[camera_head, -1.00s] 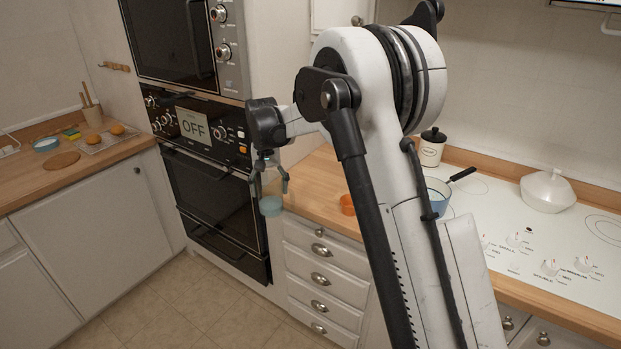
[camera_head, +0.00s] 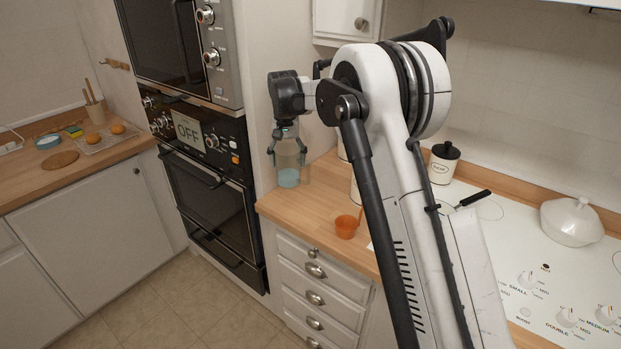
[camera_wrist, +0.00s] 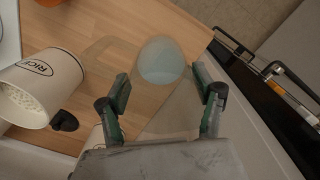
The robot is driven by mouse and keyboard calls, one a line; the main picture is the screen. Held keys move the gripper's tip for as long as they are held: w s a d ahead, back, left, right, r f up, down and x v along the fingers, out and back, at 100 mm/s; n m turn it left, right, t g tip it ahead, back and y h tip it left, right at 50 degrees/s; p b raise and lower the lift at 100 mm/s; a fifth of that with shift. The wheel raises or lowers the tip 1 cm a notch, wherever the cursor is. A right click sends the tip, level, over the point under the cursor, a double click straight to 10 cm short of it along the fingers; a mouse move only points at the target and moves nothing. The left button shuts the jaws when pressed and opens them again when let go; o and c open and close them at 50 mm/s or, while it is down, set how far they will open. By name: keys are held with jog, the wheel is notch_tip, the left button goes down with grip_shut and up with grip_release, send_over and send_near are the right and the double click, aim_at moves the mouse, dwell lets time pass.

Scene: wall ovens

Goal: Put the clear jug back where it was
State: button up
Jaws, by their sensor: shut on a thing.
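The clear jug (camera_head: 289,160) has pale blue liquid at its bottom. My gripper (camera_head: 287,147) is shut around it from above, over the left end of the wooden counter beside the oven cabinet. In the wrist view the see-through jug (camera_wrist: 160,62) lies between the two fingers of my gripper (camera_wrist: 161,86), its blue contents plain. I cannot tell whether its base touches the counter.
An orange cup (camera_head: 347,226) stands on the wooden counter (camera_head: 315,205). A white RICE canister (camera_wrist: 45,85) is left of the jug in the wrist view. The oven (camera_head: 205,200) is left of the counter. A pan, white pot and lidded canister are at the right.

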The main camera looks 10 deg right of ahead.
jog(key=shift+w+d+f+p, duration=0.35)
jog(key=shift+d+f, duration=0.85)
jog(key=shift+f, duration=0.2)
jog(key=shift+w+d+f+p, duration=0.4)
jog(key=shift+d+f, duration=0.85)
jog(key=shift+f, duration=0.2)
jog(key=shift+w+d+f+p, duration=0.35)
jog(key=shift+d+f, duration=0.85)
jog(key=shift+f, duration=0.2)
jog(key=shift+f, duration=0.15)
jog(key=o, duration=1.8)
jog(key=shift+o, duration=0.2)
